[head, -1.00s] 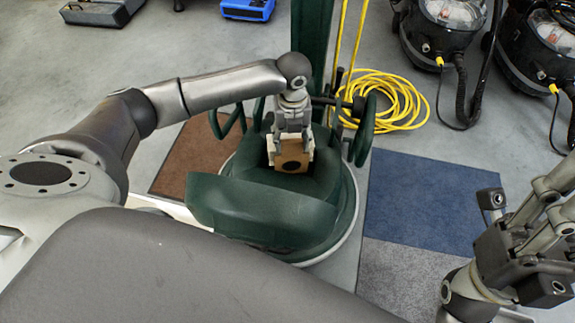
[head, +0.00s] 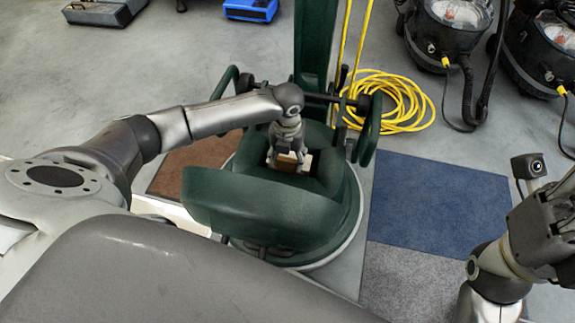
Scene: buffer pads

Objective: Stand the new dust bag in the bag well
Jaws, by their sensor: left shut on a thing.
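The dust bag (head: 285,164), pale with a brown cardboard collar, is down inside the opening of the green floor machine (head: 328,185). Only its top part shows; the machine's front hides the rest, so I cannot tell whether it touches the bottom of the well. My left gripper (head: 286,154) is shut on the bag's top from above, at the well's mouth. The green lid (head: 255,205) stands open at the front of the machine. My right gripper (head: 560,225) is at the right edge, partly cut off, away from the machine; its fingertips are not clear.
A coiled yellow cord (head: 395,100) lies behind the machine. Two black vacuums (head: 445,40) stand at the back right. Blue (head: 440,200) and brown (head: 195,165) mats lie flat on the floor. A blue box (head: 250,9) and a grey case (head: 103,12) are at the back left.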

